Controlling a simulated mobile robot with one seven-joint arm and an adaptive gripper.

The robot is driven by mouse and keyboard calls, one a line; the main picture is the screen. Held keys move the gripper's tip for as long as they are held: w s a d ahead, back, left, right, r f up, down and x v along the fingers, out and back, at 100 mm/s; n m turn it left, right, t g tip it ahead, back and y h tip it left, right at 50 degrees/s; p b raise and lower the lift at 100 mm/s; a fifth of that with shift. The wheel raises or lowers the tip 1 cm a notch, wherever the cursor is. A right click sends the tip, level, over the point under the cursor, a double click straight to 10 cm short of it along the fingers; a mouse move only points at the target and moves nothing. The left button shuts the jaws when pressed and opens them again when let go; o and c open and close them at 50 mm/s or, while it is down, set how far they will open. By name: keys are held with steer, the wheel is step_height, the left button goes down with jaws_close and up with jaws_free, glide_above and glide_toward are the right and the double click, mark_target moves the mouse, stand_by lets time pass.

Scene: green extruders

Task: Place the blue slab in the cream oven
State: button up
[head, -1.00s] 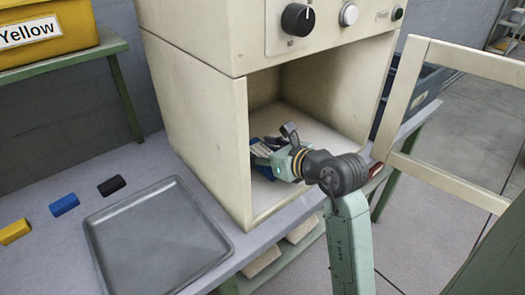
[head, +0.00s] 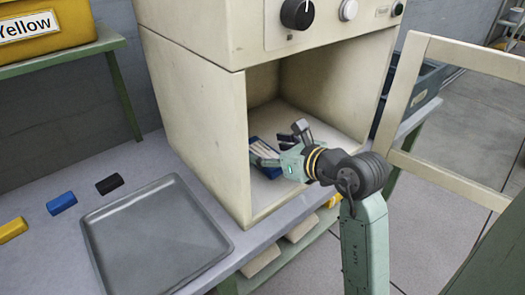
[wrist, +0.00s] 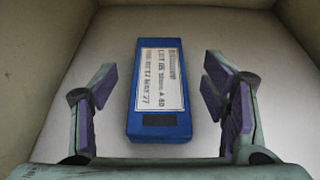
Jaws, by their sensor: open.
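The cream oven (head: 196,125) stands on the bench with its framed door (head: 420,90) swung open to the right. The blue slab (wrist: 159,122) lies flat on the oven floor (wrist: 215,45), its white printed label facing up. In the head view the slab (head: 270,172) is partly hidden by my gripper. My gripper (wrist: 161,100) is open and empty inside the oven. Its fingers are spread to either side of the slab, with a gap on each side, and the slab lies ahead of the palm. In the head view my gripper (head: 277,148) reaches in through the oven's open front.
A grey tray (head: 108,268) lies on the bench left of the oven. Black (head: 110,184), blue (head: 61,203) and yellow (head: 12,230) small blocks lie beyond it. A yellow bin (head: 50,55) stands on a shelf at upper left. The oven's side walls flank my gripper.

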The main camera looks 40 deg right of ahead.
steer(key=b+v, duration=0.2)
steer(key=v, duration=0.5)
steer(key=shift+s+r, duration=0.1)
steer(key=shift+s, duration=0.2)
steer(key=shift+s+r, duration=0.2)
steer(key=shift+s, duration=0.2)
steer(key=shift+w, duration=0.1)
